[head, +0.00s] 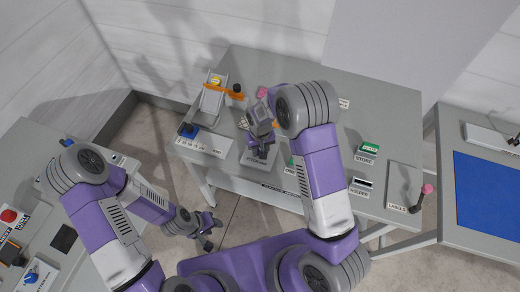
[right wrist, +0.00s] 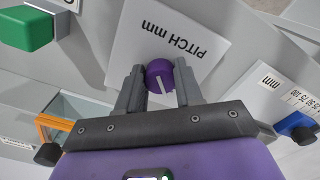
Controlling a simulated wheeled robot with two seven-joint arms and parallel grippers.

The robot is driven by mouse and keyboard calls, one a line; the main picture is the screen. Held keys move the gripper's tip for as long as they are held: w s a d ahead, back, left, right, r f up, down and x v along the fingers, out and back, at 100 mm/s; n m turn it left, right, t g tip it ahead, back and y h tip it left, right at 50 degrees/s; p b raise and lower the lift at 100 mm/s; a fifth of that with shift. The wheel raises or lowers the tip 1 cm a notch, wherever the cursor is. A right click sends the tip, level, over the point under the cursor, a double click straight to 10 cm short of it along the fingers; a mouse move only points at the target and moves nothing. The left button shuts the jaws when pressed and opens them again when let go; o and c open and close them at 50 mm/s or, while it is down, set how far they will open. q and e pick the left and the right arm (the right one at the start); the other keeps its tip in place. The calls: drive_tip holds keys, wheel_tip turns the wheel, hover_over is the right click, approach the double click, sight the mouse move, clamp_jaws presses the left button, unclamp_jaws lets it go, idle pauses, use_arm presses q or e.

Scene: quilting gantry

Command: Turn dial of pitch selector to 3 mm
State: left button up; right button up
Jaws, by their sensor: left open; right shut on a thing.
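The pitch selector's purple dial (right wrist: 158,70) shows in the right wrist view, with a white line on its face pointing toward my palm. It sits on a pale plate marked PITCH mm (right wrist: 190,38), whose lettering is upside down there. My right gripper (right wrist: 160,88) has a finger on each side of the dial and is shut on it. No scale numbers show around the dial. In the head view the plate (head: 252,160) is partly covered by my right gripper (head: 261,150), which hides the dial. My left gripper (head: 212,231) is open and empty, away from the bench.
A blue-knobbed slider with an mm scale (head: 205,143) lies left of the plate. An orange-framed device (head: 222,88) stands behind it. A green block (head: 370,149) and a pink-knobbed lever (head: 428,188) are at the right. The left gripper hangs over open floor.

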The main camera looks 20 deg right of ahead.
drive_tip(key=shift+n, duration=0.5)
drive_tip(key=o, duration=1)
drive_tip(key=shift+o, duration=0.2)
drive_tip(key=shift+r, duration=0.1)
wheel_tip(320, 180, up, 7)
drive_tip(key=shift+r, duration=0.2)
